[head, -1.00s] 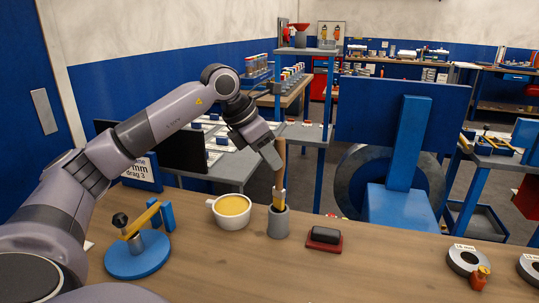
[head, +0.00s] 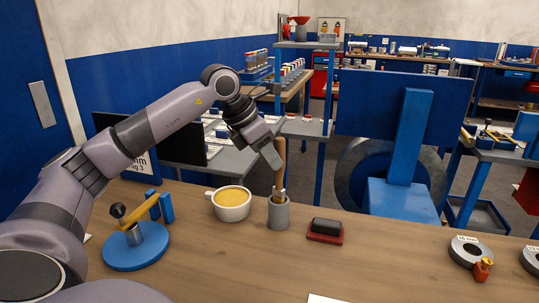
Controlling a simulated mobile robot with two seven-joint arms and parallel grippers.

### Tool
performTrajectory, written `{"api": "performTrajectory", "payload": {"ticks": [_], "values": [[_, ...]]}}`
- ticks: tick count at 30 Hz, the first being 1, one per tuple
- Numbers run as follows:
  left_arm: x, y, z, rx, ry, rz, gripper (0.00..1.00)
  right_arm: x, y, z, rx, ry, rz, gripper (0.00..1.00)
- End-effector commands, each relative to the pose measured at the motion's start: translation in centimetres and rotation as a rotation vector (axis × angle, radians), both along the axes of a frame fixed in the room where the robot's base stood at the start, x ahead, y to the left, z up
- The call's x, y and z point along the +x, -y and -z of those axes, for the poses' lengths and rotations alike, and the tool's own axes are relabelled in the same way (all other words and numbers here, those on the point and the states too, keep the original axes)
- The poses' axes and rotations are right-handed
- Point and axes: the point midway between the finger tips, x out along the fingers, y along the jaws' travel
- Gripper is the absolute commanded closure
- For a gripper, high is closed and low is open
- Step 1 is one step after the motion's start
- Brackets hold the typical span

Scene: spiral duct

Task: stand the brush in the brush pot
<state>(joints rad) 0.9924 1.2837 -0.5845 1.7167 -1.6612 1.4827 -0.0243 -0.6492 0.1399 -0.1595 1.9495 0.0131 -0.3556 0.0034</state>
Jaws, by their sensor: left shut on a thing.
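The brush (head: 280,168) has a wooden handle and stands upright. Its lower end is inside the grey brush pot (head: 279,213), and the bristles are mostly hidden by the pot wall. The pot stands on the wooden bench. My left gripper (head: 274,156) comes in from the upper left and is shut on the brush near the upper part of its handle, above the pot. My right gripper is not in the head view.
A white cup of yellow liquid (head: 231,204) stands just left of the pot. A dark block on a red base (head: 325,230) lies to its right. A blue round stand (head: 136,247) is at the left. Grey rings (head: 467,251) lie at the right. Bench space between is clear.

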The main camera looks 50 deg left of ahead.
Motion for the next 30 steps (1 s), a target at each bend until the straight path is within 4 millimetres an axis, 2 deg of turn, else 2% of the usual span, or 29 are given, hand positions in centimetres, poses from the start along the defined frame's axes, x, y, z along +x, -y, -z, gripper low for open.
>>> {"api": "performTrajectory", "payload": {"ticks": [30], "values": [[0.0, 0.0, 2.7, 0.0, 0.0, 0.0, 1.0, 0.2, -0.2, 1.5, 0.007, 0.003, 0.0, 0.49]]}}
